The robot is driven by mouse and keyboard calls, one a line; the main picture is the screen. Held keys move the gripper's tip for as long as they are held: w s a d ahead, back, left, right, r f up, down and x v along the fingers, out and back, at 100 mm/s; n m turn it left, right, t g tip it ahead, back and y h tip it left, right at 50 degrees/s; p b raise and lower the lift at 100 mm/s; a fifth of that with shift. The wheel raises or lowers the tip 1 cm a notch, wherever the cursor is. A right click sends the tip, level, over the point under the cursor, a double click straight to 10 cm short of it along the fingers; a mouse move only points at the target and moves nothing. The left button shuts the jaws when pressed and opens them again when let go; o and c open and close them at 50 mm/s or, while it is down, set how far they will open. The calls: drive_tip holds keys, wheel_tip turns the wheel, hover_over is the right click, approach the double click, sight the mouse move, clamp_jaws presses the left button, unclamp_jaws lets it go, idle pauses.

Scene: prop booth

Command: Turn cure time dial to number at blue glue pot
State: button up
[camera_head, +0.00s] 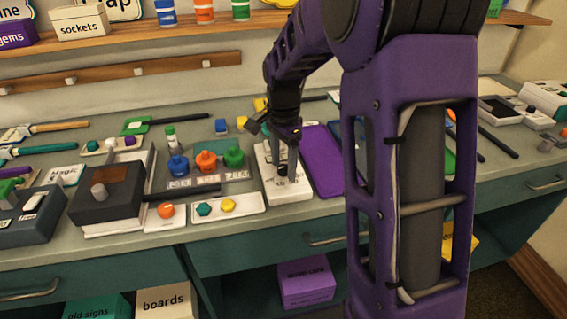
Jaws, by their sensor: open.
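The blue glue pot (178,165) stands at the left of a row on the bench, beside an orange pot (206,160) and a green pot (234,157). Small pale cards (180,183) lie in front of the pots; their numbers are too small to read. Just right of the row is a white box (290,194) with a dark round knob (282,171), which looks like the cure time dial. My gripper (283,170) points down over this box, open, its fingers around or just above the knob. I cannot tell whether they touch it, and the dial's marks are not readable.
A purple panel (322,160) lies close to the right of the white box. A white tray (228,206) with a teal and a yellow piece and a dark rod (183,192) lie to its left. A dark box with a lever (105,195) stands further left.

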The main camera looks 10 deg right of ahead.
drive_tip(key=shift+c, duration=0.2)
clamp_jaws()
